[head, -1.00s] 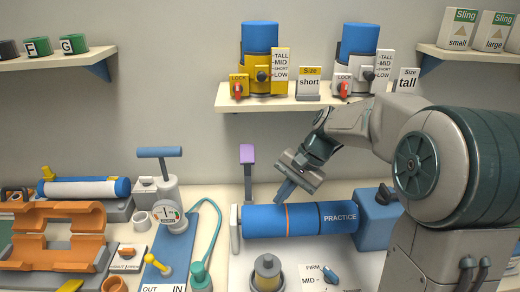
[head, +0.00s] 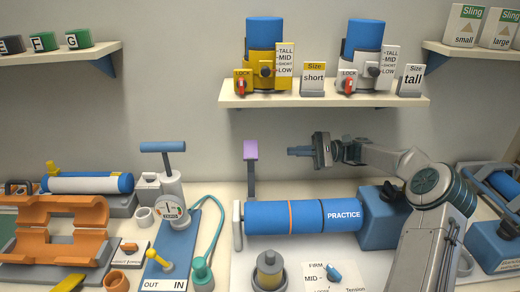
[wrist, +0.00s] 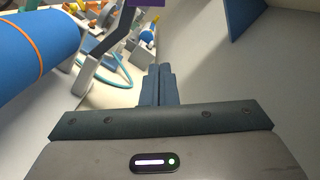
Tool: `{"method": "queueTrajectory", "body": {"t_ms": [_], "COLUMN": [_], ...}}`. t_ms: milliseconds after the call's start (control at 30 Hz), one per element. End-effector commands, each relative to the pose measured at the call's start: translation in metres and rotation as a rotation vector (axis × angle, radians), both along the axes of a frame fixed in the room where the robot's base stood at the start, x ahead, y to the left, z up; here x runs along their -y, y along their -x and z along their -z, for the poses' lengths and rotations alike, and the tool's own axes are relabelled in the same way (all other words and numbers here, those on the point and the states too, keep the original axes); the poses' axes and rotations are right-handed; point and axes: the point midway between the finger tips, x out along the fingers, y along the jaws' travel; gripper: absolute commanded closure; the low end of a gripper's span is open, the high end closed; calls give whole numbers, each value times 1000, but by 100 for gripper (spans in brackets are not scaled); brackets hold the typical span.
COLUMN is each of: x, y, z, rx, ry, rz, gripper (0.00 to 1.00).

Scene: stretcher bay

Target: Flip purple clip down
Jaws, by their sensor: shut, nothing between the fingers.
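The purple clip (head: 251,150) sits at the top of a grey upright post behind the left end of the blue practice cylinder (head: 270,218). The clip stands up, above the cylinder. My gripper (head: 292,151) is to the right of the clip at about its height, pointing left, with a gap between them. Its blue fingers are shut and empty. In the wrist view the fingers (wrist: 158,84) are together, and part of the purple clip (wrist: 143,3) shows at the top edge on its grey post. The blue cylinder (wrist: 35,45) with its orange band is at the left there.
A shelf (head: 325,100) with two blue-topped collars hangs above and behind my gripper. A blue block (head: 383,225) joins the cylinder's right end. A hand pump (head: 170,185) with a teal hose stands left of the clip. The space between clip and gripper looks clear.

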Motion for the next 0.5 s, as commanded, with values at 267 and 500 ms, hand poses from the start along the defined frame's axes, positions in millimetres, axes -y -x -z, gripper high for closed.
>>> {"method": "queueTrajectory", "body": {"t_ms": [267, 500], "x": [1, -15], "y": [0, 1], "z": [0, -2], "rx": [1, -1], "ry": [-4, -4], "rz": [1, -3], "gripper": [100, 100]}}
